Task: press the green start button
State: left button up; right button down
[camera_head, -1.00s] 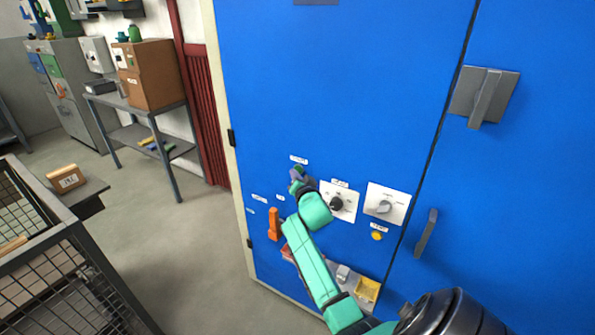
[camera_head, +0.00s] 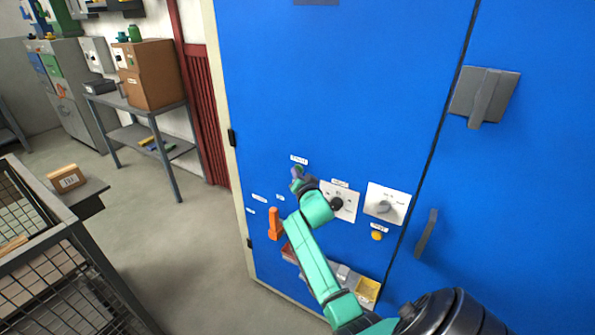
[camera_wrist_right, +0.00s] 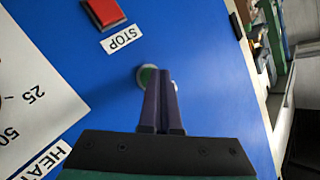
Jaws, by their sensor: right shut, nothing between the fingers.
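The green start button (camera_wrist_right: 146,74) sits in a pale round ring on the blue cabinet front, partly hidden behind my right gripper's fingers in the right wrist view. My right gripper (camera_wrist_right: 161,74) is shut and empty, its dark purple fingertips right in front of the button. I cannot tell whether they touch it. In the head view the right gripper (camera_head: 297,175) is at the cabinet, just under a small white label (camera_head: 299,160). My left gripper is not in view.
A red button (camera_wrist_right: 104,12) labelled STOP is close by. Dial plates (camera_head: 388,204), a yellow button (camera_head: 377,236) and an orange handle (camera_head: 274,224) are on the cabinet (camera_head: 340,90). A mesh cart (camera_head: 70,255) stands at left, with open floor between.

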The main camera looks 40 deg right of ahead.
jog(key=shift+a, duration=0.1)
jog(key=shift+s+a, duration=0.3)
jog(key=shift+a, duration=0.35)
jog(key=shift+a, duration=0.1)
jog(key=shift+s+a+p, duration=0.1)
jog(key=shift+s+a, duration=0.15)
jog(key=shift+a, duration=0.5)
jog(key=shift+s+a+p, duration=0.15)
jog(key=shift+s+a, duration=0.05)
jog(key=shift+a, duration=0.6)
jog(key=shift+s+a+p, duration=0.1)
jog(key=shift+s+a, duration=0.15)
jog(key=shift+a, duration=0.5)
